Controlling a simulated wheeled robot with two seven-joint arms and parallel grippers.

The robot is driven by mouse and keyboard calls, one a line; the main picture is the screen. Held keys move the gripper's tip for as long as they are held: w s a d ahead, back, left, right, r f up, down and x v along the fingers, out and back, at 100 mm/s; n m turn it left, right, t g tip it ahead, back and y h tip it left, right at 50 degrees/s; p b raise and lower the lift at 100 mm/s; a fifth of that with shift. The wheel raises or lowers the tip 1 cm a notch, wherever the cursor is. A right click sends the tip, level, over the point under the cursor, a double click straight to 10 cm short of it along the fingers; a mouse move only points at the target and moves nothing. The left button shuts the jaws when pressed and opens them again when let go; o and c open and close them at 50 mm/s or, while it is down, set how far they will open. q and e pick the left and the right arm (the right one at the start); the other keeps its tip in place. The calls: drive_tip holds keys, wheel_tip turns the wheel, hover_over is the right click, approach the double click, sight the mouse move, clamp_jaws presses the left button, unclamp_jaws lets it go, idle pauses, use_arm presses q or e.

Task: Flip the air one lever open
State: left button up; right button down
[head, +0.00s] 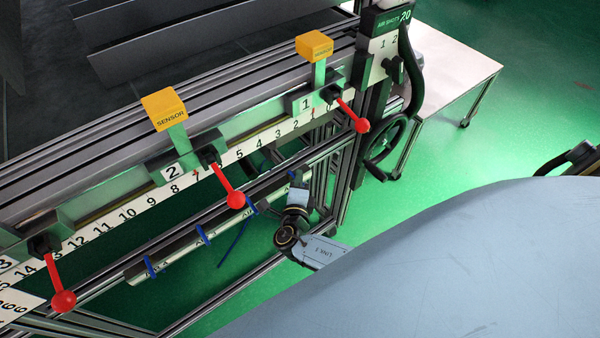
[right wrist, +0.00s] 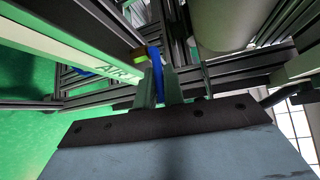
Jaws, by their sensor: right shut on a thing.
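The air one lever is a thin blue handle (right wrist: 156,74) at the end of a pale bar (right wrist: 85,55) marked AIR in the right wrist view. My right gripper (right wrist: 161,92) has its two grey fingers shut on this blue lever, one on each side. Two more blue levers, one in the middle (head: 202,234) and one at the left (head: 150,267), sit along the same bar. My left gripper is not in view.
Above the rail, red-knobbed levers (head: 235,199) and yellow sensor blocks (head: 164,109) line a numbered scale. A black handwheel (head: 385,148) and a white table (head: 455,70) stand to the right. Metal frame posts surround the gripper. Green floor (head: 450,150) is open at right.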

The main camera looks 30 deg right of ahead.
drive_tip(key=shift+a+m+g+h, duration=0.1)
drive_tip(key=shift+m+g+h, duration=0.3)
drive_tip(key=shift+m+h, duration=0.15)
drive_tip(key=c, duration=1.8)
unclamp_jaws()
drive_tip(key=p+v, duration=0.1)
drive_tip(key=v, duration=1.2)
drive_tip(key=shift+s+a, duration=0.15)
drive_tip(key=shift+s, duration=0.05)
